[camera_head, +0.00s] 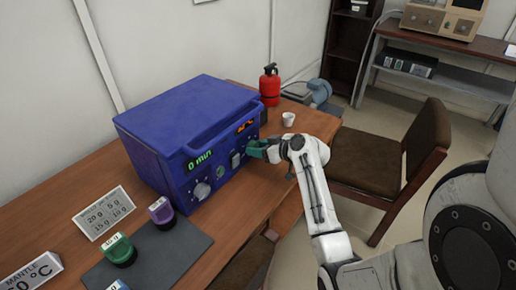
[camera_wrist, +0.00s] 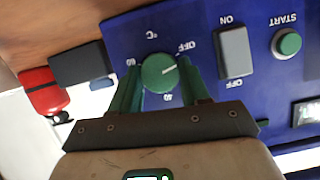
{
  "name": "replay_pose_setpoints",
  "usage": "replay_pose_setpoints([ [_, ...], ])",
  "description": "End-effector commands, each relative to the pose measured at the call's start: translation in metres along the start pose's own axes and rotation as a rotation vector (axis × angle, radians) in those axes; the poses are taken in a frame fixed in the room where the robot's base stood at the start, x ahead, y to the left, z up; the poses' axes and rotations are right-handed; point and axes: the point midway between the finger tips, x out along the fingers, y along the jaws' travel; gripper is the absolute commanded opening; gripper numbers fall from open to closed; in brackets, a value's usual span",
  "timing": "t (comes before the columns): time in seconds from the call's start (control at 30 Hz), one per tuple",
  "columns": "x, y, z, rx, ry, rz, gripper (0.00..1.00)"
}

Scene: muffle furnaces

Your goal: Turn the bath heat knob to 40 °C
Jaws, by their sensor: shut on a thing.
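The blue bath unit (camera_head: 185,120) stands on the wooden desk. Its heat knob (camera_wrist: 160,73) is round and green in the wrist view, which shows the panel upside down. Labels around it read OFF, 40, 60 and °C. The knob's pale pointer line slants toward the OFF mark at its upper right; 40 lies below it. My gripper (camera_wrist: 157,88) has a green finger on each side of the knob and is shut on it. In the head view my gripper (camera_head: 262,150) reaches the panel's right part and hides the knob.
A rocker switch (camera_wrist: 233,52) and green START button (camera_wrist: 286,43) lie beside the knob. A white cup (camera_head: 288,119) and red extinguisher (camera_head: 269,86) stand beyond the unit. Labelled weights (camera_head: 118,250) sit on a dark mat. A brown chair (camera_head: 400,150) is right of the desk.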

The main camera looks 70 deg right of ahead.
Motion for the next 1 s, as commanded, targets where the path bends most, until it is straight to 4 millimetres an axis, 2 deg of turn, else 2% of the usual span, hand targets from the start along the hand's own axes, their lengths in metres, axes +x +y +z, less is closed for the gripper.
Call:
replay_pose_setpoints([
  [1.0,0.0017,0.0065,0.0032,0.894,0.0,-0.371,0.15],
])
